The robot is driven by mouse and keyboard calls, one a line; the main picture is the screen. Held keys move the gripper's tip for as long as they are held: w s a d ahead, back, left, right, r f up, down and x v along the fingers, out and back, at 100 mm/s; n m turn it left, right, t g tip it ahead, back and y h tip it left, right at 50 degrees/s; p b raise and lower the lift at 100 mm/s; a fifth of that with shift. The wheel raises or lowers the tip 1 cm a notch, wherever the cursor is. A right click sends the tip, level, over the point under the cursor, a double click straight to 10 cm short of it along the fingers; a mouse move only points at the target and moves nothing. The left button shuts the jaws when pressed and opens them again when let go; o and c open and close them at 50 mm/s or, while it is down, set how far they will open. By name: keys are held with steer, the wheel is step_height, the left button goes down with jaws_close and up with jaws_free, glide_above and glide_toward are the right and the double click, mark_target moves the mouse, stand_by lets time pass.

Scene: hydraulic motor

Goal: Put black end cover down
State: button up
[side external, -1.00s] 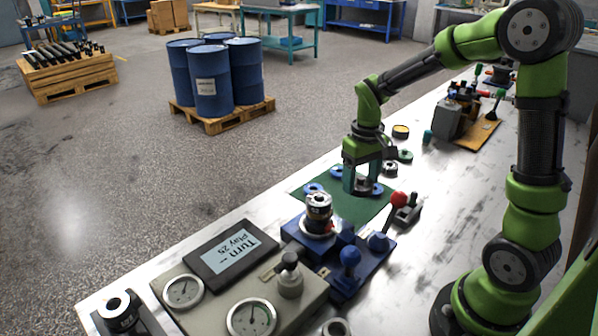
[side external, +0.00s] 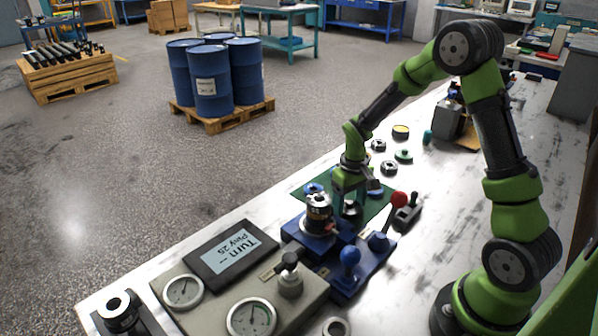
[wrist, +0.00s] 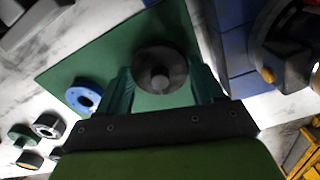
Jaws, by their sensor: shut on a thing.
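My gripper (side external: 350,196) is shut on the black end cover (side external: 352,209), just behind the blue fixture in the side view. In the wrist view the black end cover (wrist: 160,70) is a dark round disc with a lighter centre boss, between the two green fingers of my gripper (wrist: 165,85). It is over the green mat (wrist: 110,52). I cannot tell whether it touches the mat. The motor assembly (side external: 318,212) stands upright on the blue fixture (side external: 330,258); its edge also shows at the right of the wrist view (wrist: 290,45).
A blue ring (wrist: 82,97) lies on the mat. Small round parts (side external: 389,167) and a green-knobbed part (side external: 404,155) lie on the white bench. A red-knobbed lever (side external: 398,200) stands right of the mat. A grey gauge panel (side external: 250,290) fills the front.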

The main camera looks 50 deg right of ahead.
mark_target(350, 202)
steer(key=shift+f, duration=0.15)
steer(key=o, duration=1.3)
step_height(350, 202, up, 12)
steer(key=shift+s+a+r+m+t+y, duration=0.15)
steer(key=shift+s+a+r+t+y, duration=0.2)
steer(key=shift+s+a+r+t, duration=1.35)
steer(key=shift+s+a+r+m+t+y, duration=0.25)
steer(key=shift+s+a+r+t, duration=0.45)
steer(key=shift+s+a+r, duration=1.85)
steer(key=shift+s+a+r+m+t+y, duration=0.1)
steer(key=shift+s+a+r+t+y, duration=0.3)
steer(key=shift+s+a+r+t, duration=1.65)
